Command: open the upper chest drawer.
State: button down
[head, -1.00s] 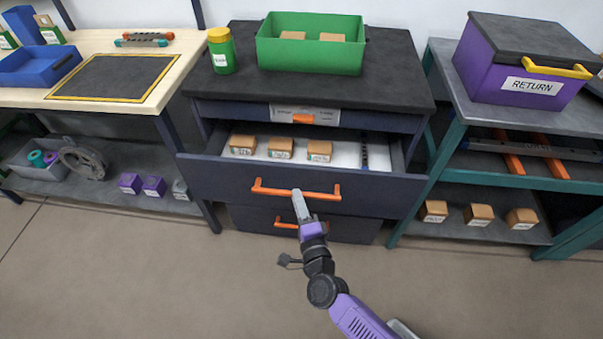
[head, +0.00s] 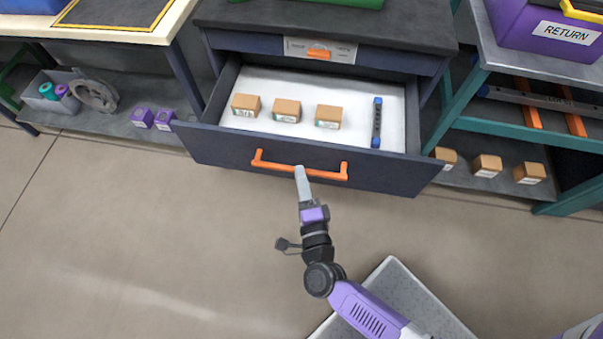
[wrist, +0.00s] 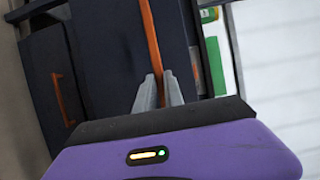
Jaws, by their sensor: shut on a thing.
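The upper chest drawer (head: 225,148) is dark blue and stands pulled well out of the chest. Its white floor shows, with several things on it. Its orange bar handle (head: 275,166) runs across the front. My gripper (head: 301,172) is at the middle of this handle, and its fingers are shut on the bar. In the wrist view the handle (wrist: 150,40) runs down between the two grey fingers (wrist: 158,92). The lower drawer's orange handle (wrist: 63,98) also shows in the wrist view; in the head view that drawer is hidden behind the open one.
Three orange-brown boxes (head: 287,111) and a blue-and-black tool (head: 377,122) lie in the drawer. A teal-framed shelf (head: 470,112) stands close at the right, a wooden-topped bench (head: 165,30) at the left. The floor (head: 150,230) in front is largely clear.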

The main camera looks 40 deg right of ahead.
jog(key=c, duration=1.4)
grip_release()
jog(key=shift+c, duration=0.2)
jog(key=v, duration=0.7)
jog(key=shift+s+a+b, duration=0.15)
jog(key=shift+s+b, duration=0.2)
jog(key=shift+b, duration=0.1)
